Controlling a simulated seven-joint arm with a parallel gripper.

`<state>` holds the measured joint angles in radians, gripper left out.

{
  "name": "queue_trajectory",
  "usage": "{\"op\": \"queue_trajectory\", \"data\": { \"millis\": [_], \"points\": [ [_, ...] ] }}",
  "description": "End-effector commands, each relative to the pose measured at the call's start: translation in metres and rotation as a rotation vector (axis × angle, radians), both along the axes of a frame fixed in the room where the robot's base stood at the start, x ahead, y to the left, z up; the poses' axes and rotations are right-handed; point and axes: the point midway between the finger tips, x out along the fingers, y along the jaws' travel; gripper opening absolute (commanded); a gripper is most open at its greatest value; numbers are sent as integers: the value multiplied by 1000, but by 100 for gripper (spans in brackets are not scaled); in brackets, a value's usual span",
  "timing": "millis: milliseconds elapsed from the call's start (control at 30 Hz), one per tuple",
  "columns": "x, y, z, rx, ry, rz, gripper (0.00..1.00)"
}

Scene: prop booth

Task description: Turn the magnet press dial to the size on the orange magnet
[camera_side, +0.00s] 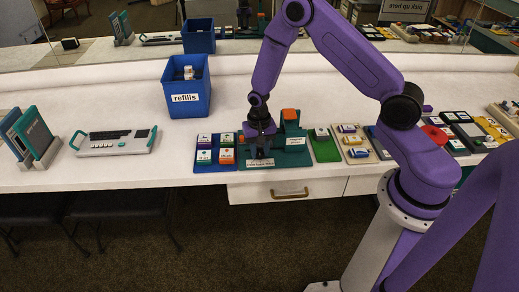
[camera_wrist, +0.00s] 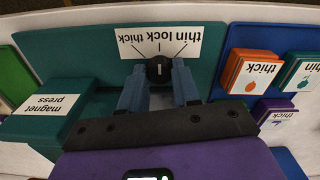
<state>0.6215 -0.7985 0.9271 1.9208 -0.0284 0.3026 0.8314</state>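The magnet press (camera_wrist: 40,118) is a teal unit with a black dial (camera_wrist: 159,69). Its white plate (camera_wrist: 160,40) reads "thin lock thick", upside down in the wrist view. The dial's white mark stands in line with the middle line, at "lock". My gripper (camera_wrist: 158,68) has its two blue-grey fingers on either side of the dial; I cannot tell whether they touch it. The orange magnet (camera_wrist: 235,70) lies at the right in the wrist view, its label reading "thick". In the side view my gripper (camera_side: 262,154) is down at the press base (camera_side: 288,158), hiding the dial.
Other magnets, one teal (camera_wrist: 309,75) and one purple (camera_wrist: 273,108), lie by the orange one on a blue board (camera_side: 201,171). A blue refills bin (camera_side: 186,98) stands behind. A green board (camera_side: 324,151) is right of the press.

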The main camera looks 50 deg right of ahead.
Motion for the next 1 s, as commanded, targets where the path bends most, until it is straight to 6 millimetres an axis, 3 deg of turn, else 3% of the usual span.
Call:
{"op": "queue_trajectory", "data": {
  "millis": [467,1000],
  "points": [
    [0,0,0,0,1,139,1],
    [0,0,0,0,0,629,1]
  ]
}}
